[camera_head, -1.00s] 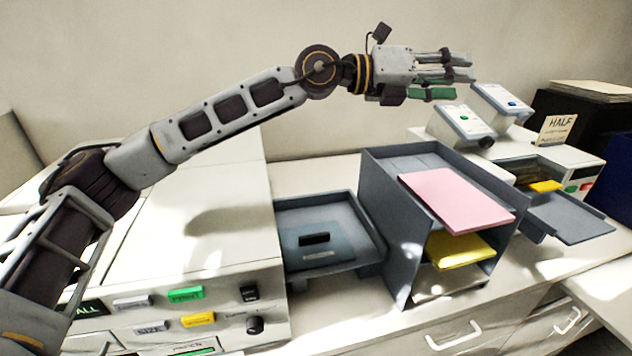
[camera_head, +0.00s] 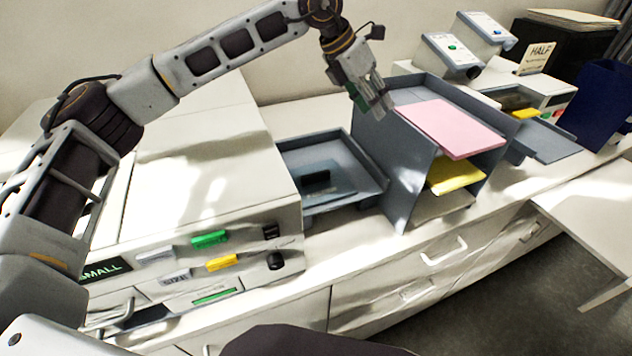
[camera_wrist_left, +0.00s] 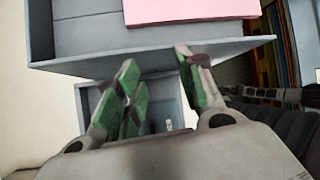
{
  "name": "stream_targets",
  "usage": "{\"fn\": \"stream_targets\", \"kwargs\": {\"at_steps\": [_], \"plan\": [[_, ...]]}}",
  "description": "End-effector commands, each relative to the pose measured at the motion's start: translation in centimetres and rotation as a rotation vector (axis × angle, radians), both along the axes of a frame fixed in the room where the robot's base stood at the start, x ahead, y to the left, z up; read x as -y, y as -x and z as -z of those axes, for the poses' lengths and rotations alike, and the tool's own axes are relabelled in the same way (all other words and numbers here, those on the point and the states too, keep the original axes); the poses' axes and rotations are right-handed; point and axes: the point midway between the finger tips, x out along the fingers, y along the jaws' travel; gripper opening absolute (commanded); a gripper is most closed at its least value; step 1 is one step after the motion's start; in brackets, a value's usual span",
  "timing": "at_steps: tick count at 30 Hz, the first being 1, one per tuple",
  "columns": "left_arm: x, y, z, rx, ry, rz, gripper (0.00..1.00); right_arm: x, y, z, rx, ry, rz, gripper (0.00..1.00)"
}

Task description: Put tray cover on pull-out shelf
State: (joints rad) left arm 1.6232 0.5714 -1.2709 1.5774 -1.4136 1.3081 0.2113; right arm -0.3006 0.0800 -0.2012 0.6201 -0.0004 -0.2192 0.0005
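The tray cover (camera_head: 330,190), a bluish see-through plate with a black handle (camera_head: 316,181), lies in a shallow grey tray (camera_head: 352,152) beside the white machine. My left gripper (camera_head: 376,108) points down above the tray's right side, next to the grey paper sorter. Its green-padded fingers are apart and empty in the left wrist view (camera_wrist_left: 158,85). Between them part of the tray (camera_wrist_left: 90,95) shows below; the cover is mostly hidden there. I cannot tell which part is the pull-out shelf. My right gripper is not in view.
The grey sorter (camera_head: 395,180) holds pink paper (camera_head: 452,128) on top and yellow paper (camera_head: 455,175) below. The white machine (camera_head: 190,200) with colored labels stands left. Another machine with a grey output tray (camera_head: 545,138) stands right. Cabinet drawers lie below the counter.

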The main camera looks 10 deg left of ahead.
Motion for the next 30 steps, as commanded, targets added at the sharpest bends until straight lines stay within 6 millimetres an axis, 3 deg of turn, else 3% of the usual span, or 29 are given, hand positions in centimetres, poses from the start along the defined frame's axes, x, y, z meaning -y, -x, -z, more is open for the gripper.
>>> {"fn": "stream_targets", "kwargs": {"at_steps": [9, 18, 23, 30], "plan": [[-5.9, 1.3, 2.8, -0.056, -0.296, 0.039, 0.38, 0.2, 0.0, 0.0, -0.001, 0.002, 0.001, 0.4], [-10.7, 3.5, 3.8, -0.147, -0.523, 0.104, 0.38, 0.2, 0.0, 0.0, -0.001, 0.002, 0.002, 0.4], [-11.9, 4.3, 3.9, -0.175, -0.58, 0.141, 0.38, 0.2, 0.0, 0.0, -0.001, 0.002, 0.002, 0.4], [-11.9, 4.3, 3.9, -0.168, -0.579, 0.161, 0.38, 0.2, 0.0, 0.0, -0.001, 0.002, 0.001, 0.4]]}}
